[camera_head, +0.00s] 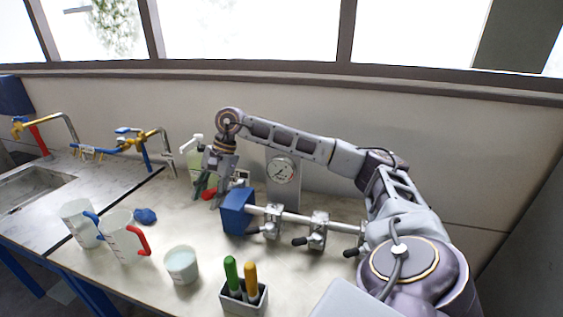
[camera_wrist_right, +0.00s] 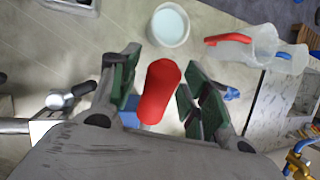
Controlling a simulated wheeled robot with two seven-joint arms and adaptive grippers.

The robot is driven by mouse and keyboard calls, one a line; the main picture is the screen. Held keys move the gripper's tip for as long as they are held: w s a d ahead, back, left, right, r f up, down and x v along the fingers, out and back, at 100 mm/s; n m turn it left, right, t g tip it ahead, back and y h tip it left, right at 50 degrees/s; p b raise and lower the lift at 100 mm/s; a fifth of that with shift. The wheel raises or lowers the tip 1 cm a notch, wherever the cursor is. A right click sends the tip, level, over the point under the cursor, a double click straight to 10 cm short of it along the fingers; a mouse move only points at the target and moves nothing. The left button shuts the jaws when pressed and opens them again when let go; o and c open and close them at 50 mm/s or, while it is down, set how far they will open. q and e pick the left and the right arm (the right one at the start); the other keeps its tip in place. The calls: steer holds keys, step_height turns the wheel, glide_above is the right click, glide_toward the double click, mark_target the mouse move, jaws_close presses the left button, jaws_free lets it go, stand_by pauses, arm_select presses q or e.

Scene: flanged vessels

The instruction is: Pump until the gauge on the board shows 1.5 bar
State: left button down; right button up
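A round white dial gauge (camera_head: 281,170) is on a grey upright board (camera_head: 283,193) behind the bench's middle. Its needle is too small to read. A red rounded handle (camera_head: 209,194) is just left of a blue block (camera_head: 238,212); whatever carries it is mostly hidden. My right gripper (camera_head: 207,190) points down over the red handle. In the right wrist view, the red handle (camera_wrist_right: 160,91) lies between the green-padded fingers of my right gripper (camera_wrist_right: 158,95), which stand apart with a gap visible at least on the left. My left gripper is out of view.
A metal rod (camera_head: 295,216) with clamps runs right from the blue block. A white cup (camera_head: 181,264), two jugs with a red handle (camera_head: 125,238) and a blue handle (camera_head: 80,222), and a pen holder (camera_head: 243,297) stand in front. A pump bottle (camera_head: 195,160) stands behind.

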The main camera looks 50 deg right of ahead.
jaws_close()
stand_by(1.0)
